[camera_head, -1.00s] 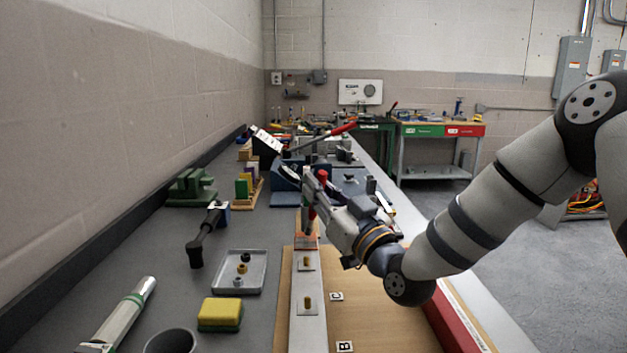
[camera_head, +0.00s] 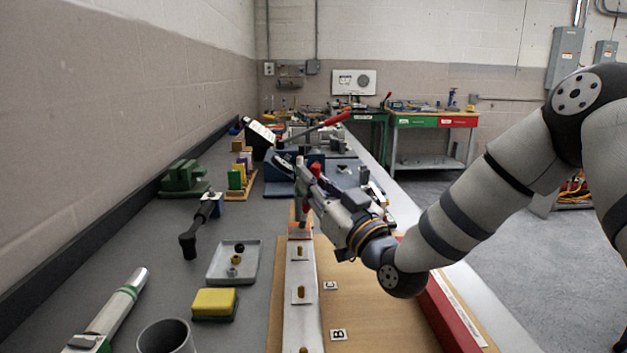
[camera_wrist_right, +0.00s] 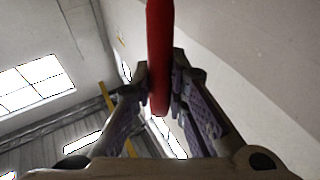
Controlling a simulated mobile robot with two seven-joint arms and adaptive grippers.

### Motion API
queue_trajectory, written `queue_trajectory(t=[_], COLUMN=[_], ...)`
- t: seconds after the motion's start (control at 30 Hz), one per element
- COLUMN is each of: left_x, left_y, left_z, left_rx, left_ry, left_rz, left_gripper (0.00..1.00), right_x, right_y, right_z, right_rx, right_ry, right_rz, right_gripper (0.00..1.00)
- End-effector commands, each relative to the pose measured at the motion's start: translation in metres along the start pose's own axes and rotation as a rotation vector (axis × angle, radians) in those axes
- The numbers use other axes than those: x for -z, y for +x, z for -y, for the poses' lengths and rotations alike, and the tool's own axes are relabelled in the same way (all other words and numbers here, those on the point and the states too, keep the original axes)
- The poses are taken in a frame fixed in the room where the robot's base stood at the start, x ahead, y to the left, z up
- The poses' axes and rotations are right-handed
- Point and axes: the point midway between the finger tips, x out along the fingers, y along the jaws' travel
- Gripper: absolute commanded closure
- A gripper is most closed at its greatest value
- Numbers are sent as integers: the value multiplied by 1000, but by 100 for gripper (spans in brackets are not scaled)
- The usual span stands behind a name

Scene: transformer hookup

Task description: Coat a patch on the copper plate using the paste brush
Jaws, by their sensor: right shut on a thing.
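My right gripper (camera_head: 309,186) is shut on the red handle of the paste brush (camera_head: 305,207). The brush points downward, over the copper-coloured far end (camera_head: 300,238) of the long flat bar on the wooden board. The brush tip is very close to this copper surface; I cannot tell whether it touches. In the right wrist view the red brush handle (camera_wrist_right: 159,55) stands between the two fingers of the gripper (camera_wrist_right: 160,90). The bristles and any paste on the plate are too small to make out. My left gripper is not in view.
The silver part of the bar (camera_head: 301,322) runs toward me on a wooden board (camera_head: 365,325) with letter labels. A blue block stands behind the gripper.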

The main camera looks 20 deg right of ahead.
Motion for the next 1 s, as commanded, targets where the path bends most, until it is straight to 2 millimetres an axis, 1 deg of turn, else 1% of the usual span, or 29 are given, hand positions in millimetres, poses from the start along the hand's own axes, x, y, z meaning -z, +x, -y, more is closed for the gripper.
queue_trajectory(t=[0.37,0.57,1.0], left_x=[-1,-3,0], left_y=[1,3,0], left_z=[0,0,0], left_rx=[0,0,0], left_ry=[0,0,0], left_rz=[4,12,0], left_gripper=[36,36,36], right_x=[-4,-6,-2], right_y=[-1,3,-10], right_z=[0,-3,6], right_rx=[0,0,1], right_ry=[0,0,0], right_rz=[1,1,1], right_gripper=[100,100,100])
